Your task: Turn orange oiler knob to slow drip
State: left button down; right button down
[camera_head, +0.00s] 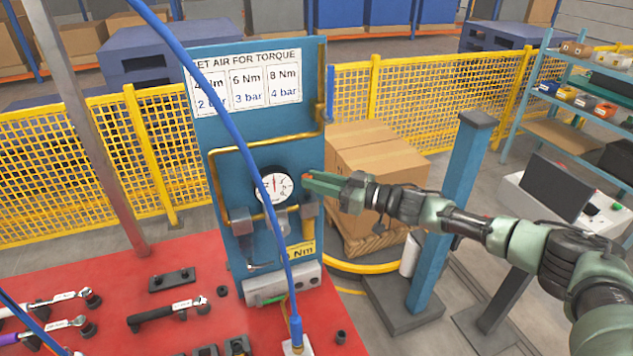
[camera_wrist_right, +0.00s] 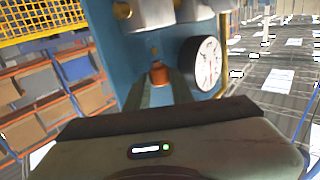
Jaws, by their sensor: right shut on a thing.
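The orange oiler knob (camera_wrist_right: 158,74) shows in the right wrist view, on the blue panel beside the white dial gauge (camera_wrist_right: 207,66). My right gripper (camera_wrist_right: 158,84) has one finger on each side of the knob and is shut on it. In the head view my right gripper (camera_head: 312,182) reaches in from the right to the blue panel (camera_head: 240,120), just right of the gauge (camera_head: 273,187). There the fingers mostly hide the knob. My left gripper is not in view.
A blue hose (camera_head: 235,130) hangs across the panel in front of the gauge. Torque wrenches (camera_head: 165,312) lie on the red table (camera_head: 120,285). A blue post (camera_head: 460,190) stands close to my right arm. Cardboard boxes (camera_head: 365,150) and a yellow fence (camera_head: 75,155) are behind.

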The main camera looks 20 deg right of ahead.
dwell(0.3)
jog(key=c, duration=1.5)
grip_release()
